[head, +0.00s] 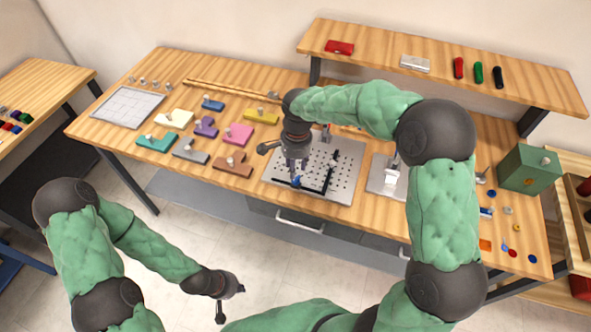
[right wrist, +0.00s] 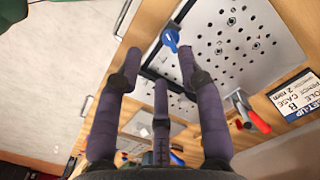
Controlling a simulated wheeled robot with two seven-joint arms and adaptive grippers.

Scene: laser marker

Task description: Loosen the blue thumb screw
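The blue thumb screw (head: 296,182) is on the perforated metal plate (head: 345,160), near its front edge by a black bar (head: 329,178). In the right wrist view the blue thumb screw (right wrist: 171,40) shows just beyond the fingertips, closer to the right-hand finger. My right gripper (head: 293,172) points down over the screw. Its fingers are spread in the right wrist view (right wrist: 160,62), with nothing held. Whether a finger touches the screw I cannot tell. My left gripper (head: 232,298) is away from the table, over the floor; its fingers are too small to read.
Several coloured blocks (head: 238,133) lie left of the plate. A red-handled clamp (right wrist: 252,116) and a setup label (right wrist: 297,98) show in the right wrist view. A green box (head: 529,168) stands at the right. A raised shelf (head: 440,78) runs along the back.

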